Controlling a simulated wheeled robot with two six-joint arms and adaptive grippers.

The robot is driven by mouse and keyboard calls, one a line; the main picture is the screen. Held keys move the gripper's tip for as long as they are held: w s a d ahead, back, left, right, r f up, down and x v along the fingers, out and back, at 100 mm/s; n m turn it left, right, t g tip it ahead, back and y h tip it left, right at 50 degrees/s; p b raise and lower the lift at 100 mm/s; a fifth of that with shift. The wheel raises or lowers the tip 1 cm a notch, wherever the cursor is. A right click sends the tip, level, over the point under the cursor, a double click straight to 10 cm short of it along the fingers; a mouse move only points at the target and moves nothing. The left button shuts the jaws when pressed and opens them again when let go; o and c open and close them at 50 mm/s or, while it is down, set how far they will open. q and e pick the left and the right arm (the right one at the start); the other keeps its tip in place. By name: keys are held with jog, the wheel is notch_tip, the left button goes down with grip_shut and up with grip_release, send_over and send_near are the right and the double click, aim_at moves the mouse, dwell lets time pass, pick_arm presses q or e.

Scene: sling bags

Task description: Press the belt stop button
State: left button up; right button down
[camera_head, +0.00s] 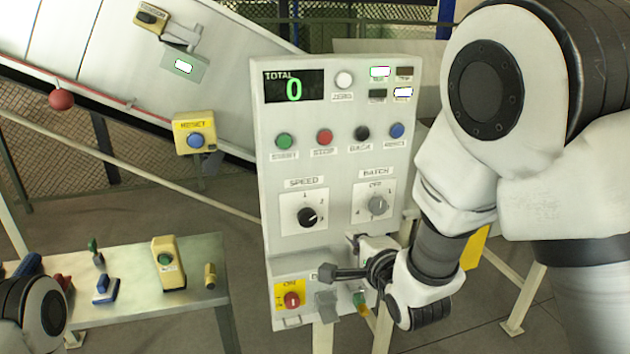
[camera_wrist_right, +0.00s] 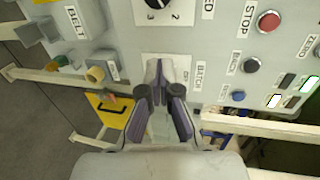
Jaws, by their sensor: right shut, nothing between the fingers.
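The red STOP button (camera_head: 324,137) sits in the upper row of the grey control panel (camera_head: 345,225), between the green button (camera_head: 284,140) and the black BACK button (camera_head: 361,132). It also shows at upper right in the right wrist view (camera_wrist_right: 269,21). My right gripper (camera_head: 335,273) is in front of the lower panel, below the STOP button and apart from it. Its fingers (camera_wrist_right: 158,80) are shut and empty, and partly hide the panel in the wrist view. At lower left only part of my left arm shows, its gripper out of view.
The panel also holds a speed knob (camera_head: 308,216), a batch knob (camera_head: 378,205), a blue button (camera_head: 397,130) and a red ON switch (camera_head: 291,299). A conveyor (camera_head: 120,40) lies behind. A side table (camera_head: 130,312) with small parts stands at lower left.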

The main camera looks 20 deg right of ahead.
aim_at(326, 139)
notch_tip(326, 139, up, 15)
jog(key=s+t+p, duration=0.1)
jog(key=t, duration=0.2)
jog(key=w+p, duration=0.2)
jog(key=w, duration=0.2)
jog(key=w+p, duration=0.2)
jog(key=w, duration=0.3)
jog(key=w+a+p, duration=0.1)
jog(key=w+p, duration=0.1)
jog(key=w, duration=0.3)
jog(key=shift+w+f+p, duration=0.1)
jog(key=shift+f+p, duration=0.1)
jog(key=shift+p, duration=0.1)
pick_arm(q)
notch_tip(326, 139, up, 8)
jog(key=shift+r, duration=0.2)
pick_arm(e)
jog(key=shift+w+a+f, duration=0.1)
pick_arm(q)
jog(key=shift+a, duration=0.1)
